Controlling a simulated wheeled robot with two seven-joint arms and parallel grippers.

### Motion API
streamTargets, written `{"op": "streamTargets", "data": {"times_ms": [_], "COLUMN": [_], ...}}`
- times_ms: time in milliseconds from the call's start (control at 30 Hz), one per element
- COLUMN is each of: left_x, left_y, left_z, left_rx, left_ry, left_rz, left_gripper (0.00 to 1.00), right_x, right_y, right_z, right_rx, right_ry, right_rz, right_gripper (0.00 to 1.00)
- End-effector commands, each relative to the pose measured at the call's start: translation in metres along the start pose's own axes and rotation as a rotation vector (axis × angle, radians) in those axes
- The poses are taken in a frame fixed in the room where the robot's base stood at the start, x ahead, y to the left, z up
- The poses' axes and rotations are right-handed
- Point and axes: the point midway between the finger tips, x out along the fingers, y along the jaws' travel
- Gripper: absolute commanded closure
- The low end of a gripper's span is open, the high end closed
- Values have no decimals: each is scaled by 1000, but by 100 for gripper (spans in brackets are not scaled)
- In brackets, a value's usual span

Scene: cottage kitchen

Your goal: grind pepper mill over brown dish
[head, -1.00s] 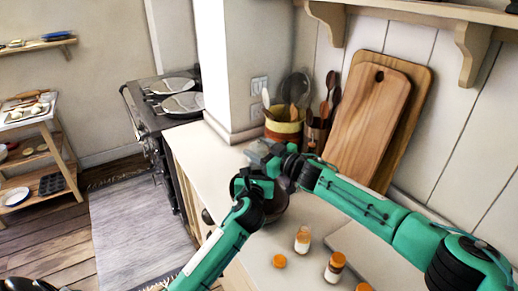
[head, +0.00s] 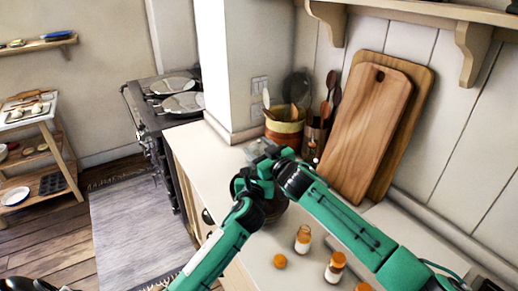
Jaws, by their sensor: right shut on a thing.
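The brown dish (head: 274,207) is a dark round bowl on the pale counter, partly hidden behind my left arm. My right gripper (head: 258,151) is beyond the dish, at the end of the arm that comes in from the right. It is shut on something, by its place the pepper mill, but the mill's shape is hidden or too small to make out. My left gripper (head: 262,178) is close to the dish and to my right wrist. Its fingers are hidden behind my own arm parts, so I cannot tell whether it is open.
Several orange-capped jars (head: 303,239) stand on the near counter. Two wooden cutting boards (head: 372,125) lean on the wall at the right. A yellow-brown crock (head: 285,131) and a utensil holder (head: 314,140) stand at the back. The counter (head: 205,150) is clear left of the grippers.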

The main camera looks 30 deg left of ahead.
Motion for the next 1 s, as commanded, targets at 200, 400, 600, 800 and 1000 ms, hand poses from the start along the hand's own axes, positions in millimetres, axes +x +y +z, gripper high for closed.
{"op": "streamTargets", "data": {"times_ms": [200,400,600,800,1000], "left_x": [0,0,0,0,0], "left_y": [-1,0,0,0,0], "left_z": [1,1,1,1,1], "left_rx": [1,0,0,0,0], "left_ry": [-2,-2,-1,-1,-1], "left_rz": [-1,-1,0,0,0], "left_gripper": [78,78,78,78,78], "right_x": [0,0,0,-10,-36], "right_y": [-1,-1,0,0,1], "right_z": [-1,-1,0,0,0], "right_rx": [2,1,1,2,1], "right_ry": [2,1,1,2,1], "right_rz": [-2,-2,-2,-1,-1], "right_gripper": [70,25,25,25,25]}}
